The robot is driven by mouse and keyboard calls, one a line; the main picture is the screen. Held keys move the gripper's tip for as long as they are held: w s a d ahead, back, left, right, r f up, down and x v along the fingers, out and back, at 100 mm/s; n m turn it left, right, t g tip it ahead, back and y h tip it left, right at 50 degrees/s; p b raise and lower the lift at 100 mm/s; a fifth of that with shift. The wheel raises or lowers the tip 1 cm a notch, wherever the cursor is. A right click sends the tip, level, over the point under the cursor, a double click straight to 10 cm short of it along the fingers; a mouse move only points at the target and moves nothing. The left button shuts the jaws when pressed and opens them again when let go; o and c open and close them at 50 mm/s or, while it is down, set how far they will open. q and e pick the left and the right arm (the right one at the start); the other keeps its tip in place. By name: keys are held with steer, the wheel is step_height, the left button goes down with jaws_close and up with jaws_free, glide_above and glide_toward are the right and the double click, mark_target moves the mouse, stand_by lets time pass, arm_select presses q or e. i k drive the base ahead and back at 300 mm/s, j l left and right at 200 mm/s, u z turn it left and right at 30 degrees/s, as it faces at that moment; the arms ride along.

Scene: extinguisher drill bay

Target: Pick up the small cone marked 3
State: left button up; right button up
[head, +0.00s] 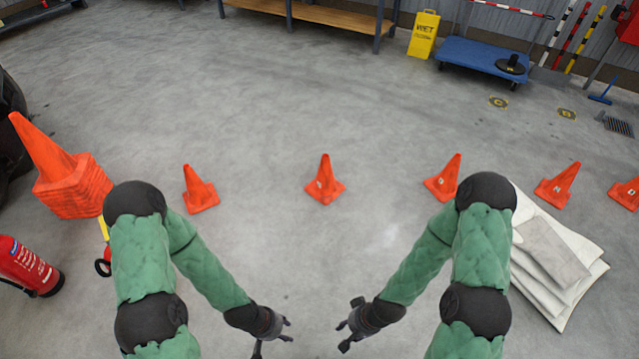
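Several small orange cones stand upright in a row across the floor: one at the left (200,190), one in the middle (324,182), one right of the middle (443,180) and two further right, a cone (557,187) and a cone (626,193) cut by the picture's edge. Some carry pale marks, too small to read, so I cannot tell which is marked 3. My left gripper (275,338) and my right gripper (347,325) are both nearer to me than the row, apart from every cone. Their fingers look spread and empty.
A stack of large orange cones (72,188) and a red extinguisher (28,268) are at the left. Pale folded sheets (560,262) lie at the right. A blue trolley (480,58), yellow sign (424,35) and wooden bench (320,14) stand behind. The middle floor is clear.

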mark_target(325, 189)
steer(key=i+l+u, duration=0.1)
steer(key=i+u, duration=0.15)
steer(key=u, duration=0.15)
steer(key=i+l+u, duration=0.2)
steer(key=u, duration=0.2)
steer(key=i+l+u, duration=0.1)
steer(key=i+l, duration=0.2)
steer(key=i+l+u, duration=0.1)
steer(key=i+l, duration=0.2)
steer(key=l, duration=0.15)
steer(key=i+l+u, duration=0.1)
steer(key=i+l, duration=0.15)
steer(key=l, duration=0.15)
steer(key=i+l+u, duration=0.1)
steer(key=i+l, duration=0.15)
steer(key=l, duration=0.2)
steer(key=i+l+u, duration=0.1)
steer(key=i+l, duration=0.15)
steer(key=l, duration=0.2)
steer(key=i+l, duration=0.2)
steer(key=l, duration=0.15)
steer(key=i+l, duration=0.15)
steer(key=l, duration=0.25)
steer(key=i+l, duration=0.2)
steer(key=l, duration=0.15)
